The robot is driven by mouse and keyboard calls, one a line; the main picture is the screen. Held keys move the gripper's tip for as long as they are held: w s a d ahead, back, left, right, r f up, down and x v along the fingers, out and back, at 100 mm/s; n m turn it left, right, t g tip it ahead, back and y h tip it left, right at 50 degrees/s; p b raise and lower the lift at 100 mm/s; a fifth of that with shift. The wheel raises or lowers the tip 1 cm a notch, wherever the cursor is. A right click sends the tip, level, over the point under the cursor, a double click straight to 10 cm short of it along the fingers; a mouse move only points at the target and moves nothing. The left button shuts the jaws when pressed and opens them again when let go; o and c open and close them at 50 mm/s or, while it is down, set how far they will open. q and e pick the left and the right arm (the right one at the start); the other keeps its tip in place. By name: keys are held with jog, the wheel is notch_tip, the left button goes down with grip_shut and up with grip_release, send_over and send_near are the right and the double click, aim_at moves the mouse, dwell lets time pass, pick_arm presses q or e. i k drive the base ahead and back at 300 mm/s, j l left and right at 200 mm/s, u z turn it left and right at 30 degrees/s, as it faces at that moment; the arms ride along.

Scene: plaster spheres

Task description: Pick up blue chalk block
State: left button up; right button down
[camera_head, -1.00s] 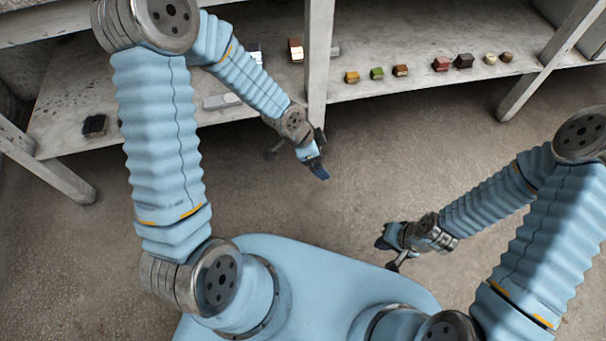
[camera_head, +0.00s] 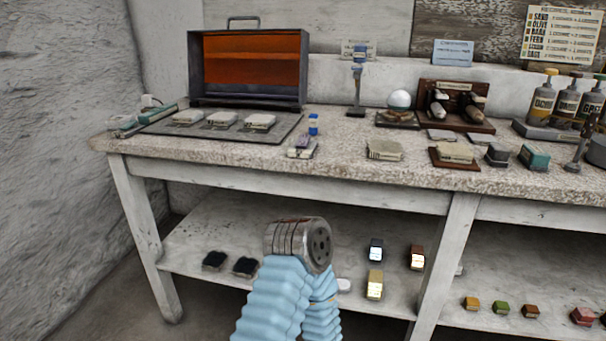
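A small blue upright piece (camera_head: 313,124) stands on the worktop, left of the middle, behind a small pale and purplish item (camera_head: 302,145). A teal block (camera_head: 534,158) sits farther right on the worktop. A dark block with a bluish-white face (camera_head: 376,249) stands on the lower shelf. I cannot tell which of these, if any, is the blue chalk block. My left arm rises at the bottom middle in front of the lower shelf, with its gripper out of sight. My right gripper is not in view.
The worktop (camera_head: 350,141) holds an open case with an orange interior (camera_head: 245,62), a tray (camera_head: 284,131) with pale blocks, a glass sphere (camera_head: 400,99) and several bottles (camera_head: 567,100). A table leg (camera_head: 446,265) divides the shelf front.

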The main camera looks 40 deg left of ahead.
aim_at(313, 119)
jog(key=u, duration=1.25)
